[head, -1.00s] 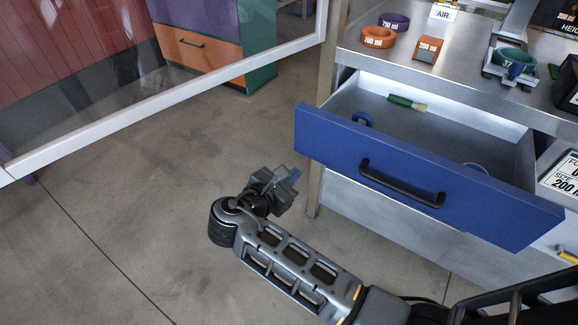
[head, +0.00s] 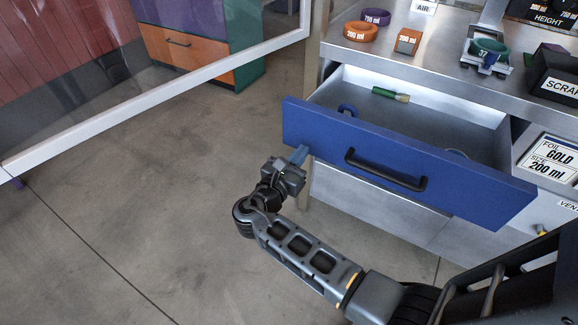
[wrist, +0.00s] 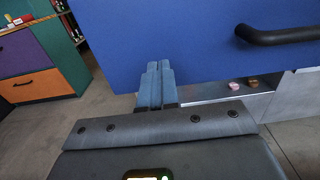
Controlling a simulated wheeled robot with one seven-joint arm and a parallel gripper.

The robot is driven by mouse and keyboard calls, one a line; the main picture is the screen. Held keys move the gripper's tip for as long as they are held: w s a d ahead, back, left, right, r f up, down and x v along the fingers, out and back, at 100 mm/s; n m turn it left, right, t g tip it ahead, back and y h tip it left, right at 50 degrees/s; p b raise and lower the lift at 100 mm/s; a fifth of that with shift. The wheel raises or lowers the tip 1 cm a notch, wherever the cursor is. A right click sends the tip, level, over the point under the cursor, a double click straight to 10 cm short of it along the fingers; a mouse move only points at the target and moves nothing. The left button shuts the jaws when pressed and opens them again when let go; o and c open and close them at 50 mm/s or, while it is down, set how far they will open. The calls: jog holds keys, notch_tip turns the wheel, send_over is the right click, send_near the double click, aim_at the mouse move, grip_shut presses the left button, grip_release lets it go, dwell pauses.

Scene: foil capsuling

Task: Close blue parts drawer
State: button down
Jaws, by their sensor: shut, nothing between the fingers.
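The blue parts drawer (head: 400,165) is pulled out from the metal bench in the head view. Its black bar handle (head: 385,169) is on the front face. Inside lie a green-handled brush (head: 390,94) and a blue ring-like part (head: 347,109). My gripper (head: 299,154) is shut and empty, its blue fingertips close to the left end of the drawer front. In the wrist view the shut fingers (wrist: 155,84) point toward the blue front (wrist: 190,45), with the handle (wrist: 278,35) to their right. I cannot tell whether the tips touch it.
Orange and purple rings (head: 360,31) and a scale with a green ring (head: 487,54) stand on the bench top. A black scrap box (head: 556,75) is at the right. A white-framed clear panel (head: 150,90) crosses the left. The floor at lower left is clear.

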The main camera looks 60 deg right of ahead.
aim_at(313, 139)
jog(key=shift+w+d, duration=0.15)
jog(key=shift+d, duration=1.75)
jog(key=shift+d, duration=0.45)
jog(key=d+b, duration=0.1)
jog(key=d, duration=0.7)
jog(key=w+d+b, duration=0.1)
jog(key=d+b, duration=0.1)
jog(key=d, duration=0.6)
jog(key=w+d+b, duration=0.1)
jog(key=d+b, duration=0.1)
jog(key=d, duration=0.6)
jog(key=shift+d+f, duration=0.1)
jog(key=shift+d, duration=0.5)
jog(key=shift+d+r, duration=0.2)
jog(key=shift+r, duration=0.05)
jog(key=shift+d, duration=0.1)
